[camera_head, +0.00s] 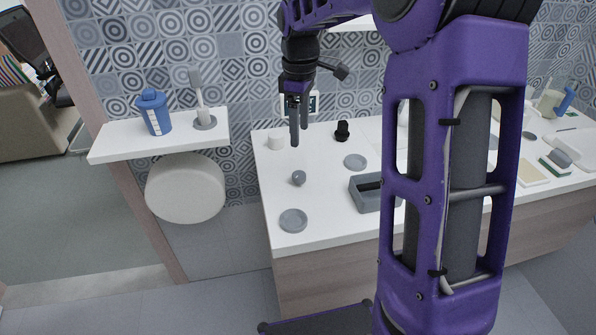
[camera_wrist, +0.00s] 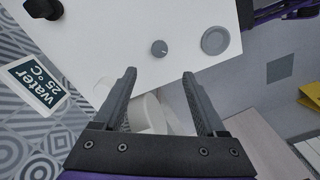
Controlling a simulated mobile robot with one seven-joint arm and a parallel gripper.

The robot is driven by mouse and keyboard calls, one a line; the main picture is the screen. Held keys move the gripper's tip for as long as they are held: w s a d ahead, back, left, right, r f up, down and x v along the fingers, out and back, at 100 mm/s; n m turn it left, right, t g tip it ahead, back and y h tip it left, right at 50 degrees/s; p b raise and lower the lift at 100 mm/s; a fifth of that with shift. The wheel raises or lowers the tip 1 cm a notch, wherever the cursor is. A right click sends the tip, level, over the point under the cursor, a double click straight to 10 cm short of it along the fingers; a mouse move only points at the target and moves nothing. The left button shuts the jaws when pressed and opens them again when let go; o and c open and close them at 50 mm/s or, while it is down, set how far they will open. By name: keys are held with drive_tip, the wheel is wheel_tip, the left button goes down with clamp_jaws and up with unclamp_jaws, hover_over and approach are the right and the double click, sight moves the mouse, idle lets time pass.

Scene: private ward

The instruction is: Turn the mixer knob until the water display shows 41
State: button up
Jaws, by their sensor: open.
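The water display (camera_wrist: 35,84) on the tiled wall reads 25 °C in the wrist view. In the head view it (camera_head: 314,103) is partly behind my gripper. A small grey round knob (camera_head: 298,178) with a light mark stands on the white counter; it also shows in the wrist view (camera_wrist: 159,48), ahead of my fingertips. A black knob-like piece (camera_head: 342,131) stands nearer the wall, below the display; it is cut off in the wrist view (camera_wrist: 42,8). I cannot tell which is the mixer knob. My gripper (camera_head: 299,138) is open, empty and above the counter, fingers pointing down.
Grey discs (camera_head: 293,220) (camera_head: 355,161) and a grey tray (camera_head: 366,195) lie on the counter (camera_head: 330,226). A white cup (camera_head: 277,141) stands by the wall.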

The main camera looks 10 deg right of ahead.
wheel_tip(320, 180, down, 13)
drive_tip(key=shift+f+b, duration=0.1)
drive_tip(key=shift+b, duration=0.9)
clamp_jaws()
